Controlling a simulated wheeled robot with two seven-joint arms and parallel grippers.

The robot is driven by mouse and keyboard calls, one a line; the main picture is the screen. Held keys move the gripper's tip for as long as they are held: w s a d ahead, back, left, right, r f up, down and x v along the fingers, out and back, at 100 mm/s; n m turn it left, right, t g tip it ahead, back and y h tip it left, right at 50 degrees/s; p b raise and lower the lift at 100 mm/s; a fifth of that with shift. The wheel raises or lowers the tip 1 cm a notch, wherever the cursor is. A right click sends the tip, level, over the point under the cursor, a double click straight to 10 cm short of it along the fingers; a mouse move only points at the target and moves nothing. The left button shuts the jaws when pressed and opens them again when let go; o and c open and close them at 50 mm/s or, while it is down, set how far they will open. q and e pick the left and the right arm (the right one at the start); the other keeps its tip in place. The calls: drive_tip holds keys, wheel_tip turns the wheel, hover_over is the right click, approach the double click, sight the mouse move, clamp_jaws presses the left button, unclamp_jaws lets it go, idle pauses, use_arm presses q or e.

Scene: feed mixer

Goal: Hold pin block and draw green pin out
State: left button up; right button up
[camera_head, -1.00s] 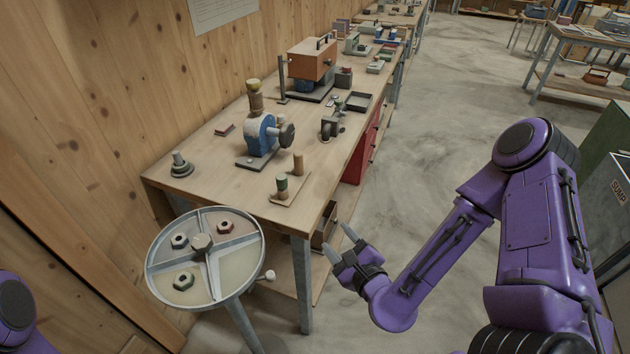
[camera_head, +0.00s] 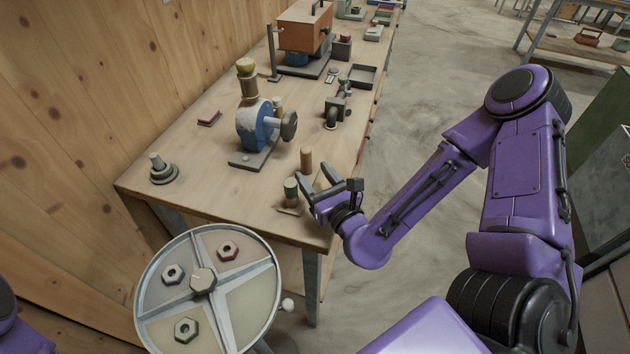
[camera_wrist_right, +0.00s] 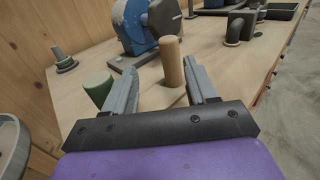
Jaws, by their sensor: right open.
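The pin block, a flat light wooden plate (camera_head: 290,211), lies at the near right corner of the workbench. A green-topped pin (camera_head: 290,188) stands on its near left part, and a plain wooden peg (camera_head: 306,160) stands behind. My right gripper (camera_head: 316,177) is open over the corner, hiding part of the block. In the right wrist view the wooden peg (camera_wrist_right: 171,62) shows between the spread fingers, beyond or between the tips; I cannot tell which. The green pin (camera_wrist_right: 98,88) is outside the left finger. My left gripper is not in view.
A blue hand-wheel machine (camera_head: 255,125) stands behind the block. A stepped grey part (camera_head: 162,170) is at the bench's left. A round divided tray (camera_head: 152,285) with nuts stands in front of the bench. Free bench surface lies left of the block.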

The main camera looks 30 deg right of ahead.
sight(309, 159)
drive_tip(key=shift+w+d+r+h+p, duration=0.15)
drive_tip(key=shift+w+d+r+p, duration=0.15)
drive_tip(key=shift+w+p, duration=0.3)
drive_tip(key=shift+w+d+r+h+p, duration=0.2)
drive_tip(key=shift+w+d+p, duration=0.15)
drive_tip(key=shift+w+p, duration=0.2)
drive_tip(key=w, duration=0.3)
drive_tip(key=w+f+p, duration=0.1)
drive_tip(key=shift+w+d+f, duration=0.1)
drive_tip(key=shift+w+d, duration=0.2)
drive_tip(key=shift+w, duration=0.05)
drive_tip(key=shift+w+a, duration=0.1)
drive_tip(key=shift+w, duration=0.05)
drive_tip(key=shift+s+r, duration=0.2)
drive_tip(key=shift+s, duration=0.05)
drive_tip(key=shift+w+f, duration=0.1)
drive_tip(key=c, duration=0.7)
clamp_jaws()
